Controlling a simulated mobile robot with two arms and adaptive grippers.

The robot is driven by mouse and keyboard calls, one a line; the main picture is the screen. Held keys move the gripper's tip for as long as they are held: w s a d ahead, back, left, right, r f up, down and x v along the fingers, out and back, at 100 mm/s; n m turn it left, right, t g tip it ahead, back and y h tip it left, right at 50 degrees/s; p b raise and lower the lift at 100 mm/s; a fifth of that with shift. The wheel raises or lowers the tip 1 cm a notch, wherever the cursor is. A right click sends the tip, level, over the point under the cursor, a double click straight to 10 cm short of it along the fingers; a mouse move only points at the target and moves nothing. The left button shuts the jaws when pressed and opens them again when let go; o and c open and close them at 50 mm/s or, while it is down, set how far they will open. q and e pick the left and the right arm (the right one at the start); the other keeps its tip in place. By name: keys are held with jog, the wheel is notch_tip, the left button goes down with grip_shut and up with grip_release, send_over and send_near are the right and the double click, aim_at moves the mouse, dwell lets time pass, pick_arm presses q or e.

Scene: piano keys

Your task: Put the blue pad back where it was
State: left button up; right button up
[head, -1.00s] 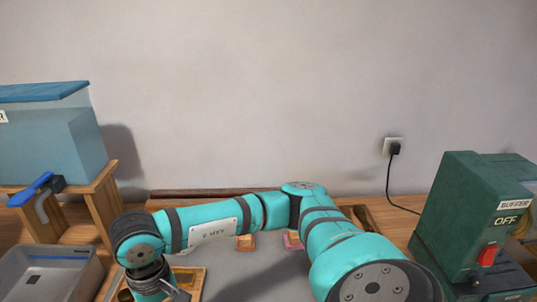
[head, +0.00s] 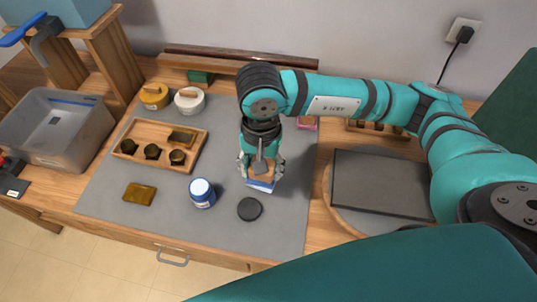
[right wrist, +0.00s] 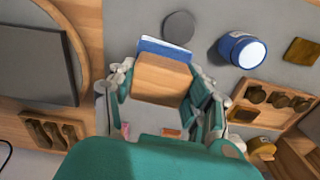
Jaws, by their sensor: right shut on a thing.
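The blue pad (head: 261,186) has a wooden back and a blue layer with a pale edge. My right gripper (head: 261,170) is shut on it, over the right part of the grey mat. In the right wrist view, the pad's wooden back (right wrist: 162,78) sits between the fingers, with its blue edge (right wrist: 165,48) showing. I cannot tell whether it touches the mat. A green pad (head: 200,76) and a pink pad (head: 306,123) stand at the mat's back. An orange pad (right wrist: 172,132) shows in the right wrist view. My left gripper is not in view.
A black disc (head: 249,209) and a blue-white jar (head: 202,193) are near the gripper. A wooden tray (head: 194,152) with dark knobs, yellow and white pots, and a brown block (head: 139,193) lie left. A round board with a dark slab (head: 381,186) is right.

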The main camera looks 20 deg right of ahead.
pick_arm(q)
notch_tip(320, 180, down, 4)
jog(key=b, duration=0.4)
pick_arm(e)
jog(key=a+f+m, duration=0.1)
jog(key=f+m, duration=0.1)
jog(key=a+f+m, duration=0.4)
jog(key=m, duration=0.1)
jog(key=shift+s+a+f, duration=0.2)
jog(key=shift+f, duration=0.1)
jog(key=shift+a+f+m, duration=0.15)
jog(key=shift+m, duration=0.15)
jog(key=w+d+p, duration=0.1)
jog(key=w+d, duration=0.1)
jog(key=w, duration=0.2)
jog(key=w+d+f+p, duration=0.1)
jog(key=w+d+p, duration=0.1)
jog(key=w, duration=0.3)
jog(key=w+d+p, duration=0.1)
jog(key=w+d, duration=0.3)
jog(key=shift+w+f+p, duration=0.2)
jog(key=shift+p, duration=0.15)
jog(key=shift+w+f, duration=0.1)
notch_tip(320, 180, down, 3)
jog(key=shift+r+p, duration=0.15)
jog(key=shift+p, duration=0.55)
jog(key=shift+f, duration=0.3)
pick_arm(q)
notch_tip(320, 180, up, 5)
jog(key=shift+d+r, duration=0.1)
